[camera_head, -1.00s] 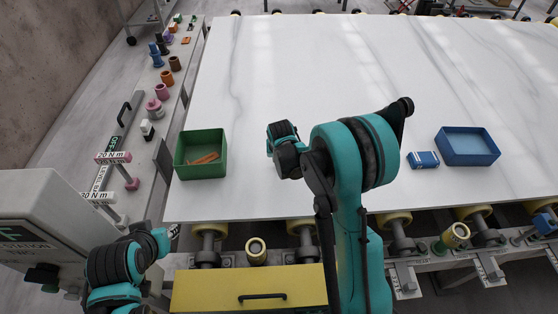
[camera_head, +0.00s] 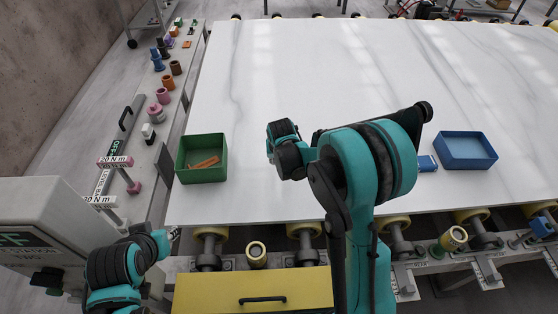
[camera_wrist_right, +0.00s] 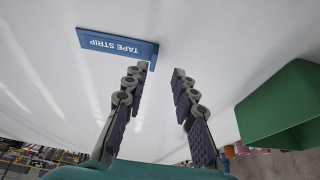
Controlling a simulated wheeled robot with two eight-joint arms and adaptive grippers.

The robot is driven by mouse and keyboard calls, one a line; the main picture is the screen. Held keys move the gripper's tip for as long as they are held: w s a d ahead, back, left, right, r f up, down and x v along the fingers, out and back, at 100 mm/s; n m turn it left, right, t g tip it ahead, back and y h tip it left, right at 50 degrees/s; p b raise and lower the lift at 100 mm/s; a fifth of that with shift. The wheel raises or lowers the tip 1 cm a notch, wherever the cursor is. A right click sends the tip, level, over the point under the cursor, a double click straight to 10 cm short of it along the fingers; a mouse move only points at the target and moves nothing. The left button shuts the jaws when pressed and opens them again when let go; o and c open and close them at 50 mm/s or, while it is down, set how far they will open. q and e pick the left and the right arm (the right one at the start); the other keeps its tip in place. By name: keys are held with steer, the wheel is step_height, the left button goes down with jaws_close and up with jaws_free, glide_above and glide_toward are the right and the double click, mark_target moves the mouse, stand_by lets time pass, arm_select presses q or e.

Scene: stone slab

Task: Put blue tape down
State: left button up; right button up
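A flat blue strip lettered TAPE STRIP (camera_wrist_right: 118,44) shows in the right wrist view against the white slab. In the head view my right arm hides the gripper and the strip. My left arm shows at the lower left of the head view, but its fingers do not.
A green bin (camera_head: 182,160) holding orange pieces stands on the slab (camera_head: 300,70) at left; it also shows in the right wrist view (camera_wrist_right: 285,105). A blue tray (camera_head: 466,150) stands at right, beside a small blue block (camera_head: 427,163). The slab's far part is clear.

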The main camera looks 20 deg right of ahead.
steer(key=s+r+n+t+p, duration=0.1)
steer(key=s+r+p, duration=0.1)
steer(key=s+r, duration=1.3)
steer(key=s+r+n+t+y, duration=0.1)
steer(key=s, duration=1)
steer(key=shift+r+t, duration=0.35)
steer(key=shift+t, duration=0.05)
